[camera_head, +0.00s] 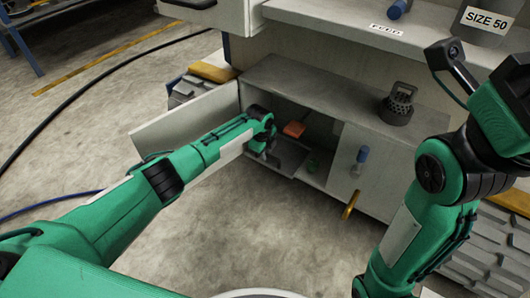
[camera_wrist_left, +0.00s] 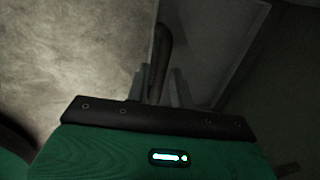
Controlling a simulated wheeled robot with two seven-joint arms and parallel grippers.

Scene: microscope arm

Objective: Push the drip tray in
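The drip tray (camera_head: 284,157) is a flat grey tray at the floor of an open cabinet bay in the head view. In the left wrist view a grey panel with a pale rim, likely the tray (camera_wrist_left: 207,45), lies just beyond the fingers. My left gripper (camera_head: 268,145) is at the bay's opening, at the tray's left side. In the left wrist view its fingers (camera_wrist_left: 158,88) are dim, with a dark rounded bar (camera_wrist_left: 161,55) between or just beyond them. Contact and grip are unclear. My right arm is raised at the right, with its dark end (camera_head: 455,70) far from the tray.
An open white door (camera_head: 185,125) stands left of the bay. Floor in front is clear.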

